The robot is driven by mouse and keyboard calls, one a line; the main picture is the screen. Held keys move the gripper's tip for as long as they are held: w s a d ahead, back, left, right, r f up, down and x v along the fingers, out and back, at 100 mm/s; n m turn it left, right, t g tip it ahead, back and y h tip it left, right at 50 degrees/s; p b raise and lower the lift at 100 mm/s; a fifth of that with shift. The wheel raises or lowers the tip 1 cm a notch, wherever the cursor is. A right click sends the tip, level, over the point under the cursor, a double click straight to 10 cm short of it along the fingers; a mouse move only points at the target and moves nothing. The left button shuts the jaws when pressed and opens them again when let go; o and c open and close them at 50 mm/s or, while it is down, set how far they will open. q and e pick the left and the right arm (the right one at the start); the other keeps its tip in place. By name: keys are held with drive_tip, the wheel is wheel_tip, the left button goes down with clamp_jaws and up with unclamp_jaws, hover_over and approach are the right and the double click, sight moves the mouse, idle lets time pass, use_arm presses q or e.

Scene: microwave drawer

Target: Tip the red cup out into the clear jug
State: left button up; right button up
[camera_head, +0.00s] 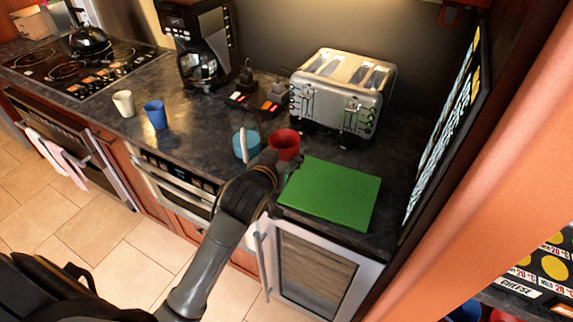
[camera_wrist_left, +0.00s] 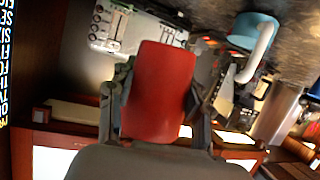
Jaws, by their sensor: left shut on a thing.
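The red cup (camera_head: 285,143) is held by my left gripper (camera_head: 273,160) over the counter, with its open rim facing up in the head view. In the left wrist view the red cup (camera_wrist_left: 158,75) sits between the two fingers of my left gripper (camera_wrist_left: 154,105), which is shut on it. The jug (camera_head: 244,146) looks light blue with a white handle and stands just left of the cup; it also shows in the left wrist view (camera_wrist_left: 250,28). The cup's contents cannot be made out. My right gripper is not in view.
A green board (camera_head: 330,194) lies right of the cup. A metal toaster (camera_head: 342,92) stands behind it. A blue cup (camera_head: 155,115) and a white cup (camera_head: 123,103) stand farther left. A coffee maker (camera_head: 203,50) is at the back. Counter between blue cup and jug is clear.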

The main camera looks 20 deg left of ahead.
use_arm(q)
drive_tip(key=w+a+r+n+y+p, duration=0.1)
drive_tip(key=w+a+r+p, duration=0.2)
drive_tip(key=w, duration=0.6)
drive_tip(key=w+a+r+n+y+p, duration=0.1)
drive_tip(key=w+a+r+p, duration=0.2)
drive_tip(key=w+a+p, duration=0.3)
drive_tip(key=w+a, duration=0.1)
drive_tip(key=w, duration=0.2)
drive_tip(key=shift+r, duration=0.2)
wheel_tip(320, 180, down, 3)
drive_tip(key=shift+b, duration=0.8)
